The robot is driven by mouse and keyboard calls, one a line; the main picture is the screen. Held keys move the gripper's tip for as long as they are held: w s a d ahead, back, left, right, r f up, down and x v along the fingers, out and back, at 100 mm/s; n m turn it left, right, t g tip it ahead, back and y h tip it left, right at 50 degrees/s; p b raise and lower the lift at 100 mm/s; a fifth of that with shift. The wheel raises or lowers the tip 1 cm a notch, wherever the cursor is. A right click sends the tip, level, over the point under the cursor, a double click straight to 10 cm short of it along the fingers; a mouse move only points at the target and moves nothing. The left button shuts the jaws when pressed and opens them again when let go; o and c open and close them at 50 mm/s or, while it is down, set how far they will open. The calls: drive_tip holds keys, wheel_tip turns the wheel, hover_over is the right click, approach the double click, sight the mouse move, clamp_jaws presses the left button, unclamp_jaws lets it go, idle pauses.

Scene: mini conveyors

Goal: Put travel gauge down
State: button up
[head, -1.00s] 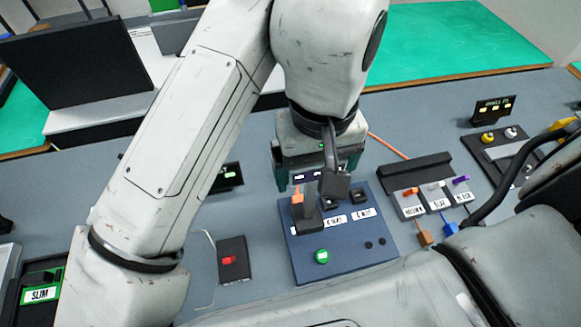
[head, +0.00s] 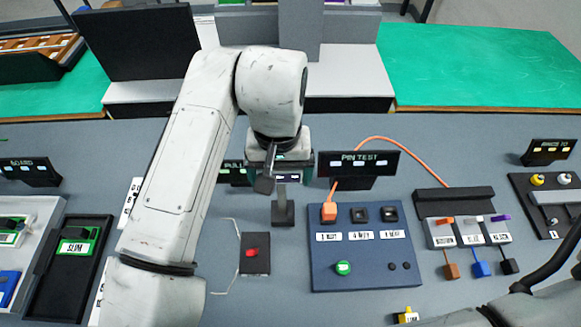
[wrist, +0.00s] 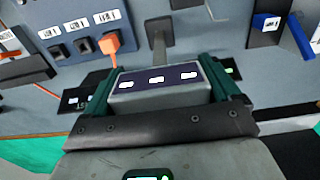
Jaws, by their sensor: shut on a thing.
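My gripper (head: 280,165) is shut on the travel gauge. In the wrist view the green fingers of my gripper (wrist: 160,88) sit on both sides of the gauge's grey body (wrist: 160,96), which has a dark face with three white labels. A thin grey stem with a dark square foot (head: 283,213) extends from the gauge. My arm hides part of the gauge body. I cannot tell whether the foot touches the table.
The blue panel (head: 366,270) with an orange plug (head: 329,212) is at right, its PIN TEST sign (head: 358,163) behind. A red-switch plate (head: 255,262) lies nearer. A partly hidden sign (head: 235,172) stands behind the gripper. Coloured-lever blocks (head: 468,232) are farther right. Bare table surrounds the foot.

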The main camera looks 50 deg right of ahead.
sight(282, 191)
drive_tip(key=shift+w+f, duration=0.15)
drive_tip(key=shift+w, duration=0.05)
drive_tip(key=shift+w+a+f+p, duration=0.15)
drive_tip(key=shift+f+p, duration=0.1)
drive_tip(key=shift+f, duration=0.65)
drive_tip(key=shift+w+d+f+p, duration=0.1)
drive_tip(key=shift+f+p, duration=0.15)
drive_tip(key=shift+f, duration=0.8)
drive_tip(key=o, duration=1.6)
drive_tip(key=shift+f, duration=0.1)
drive_tip(key=shift+o, duration=1)
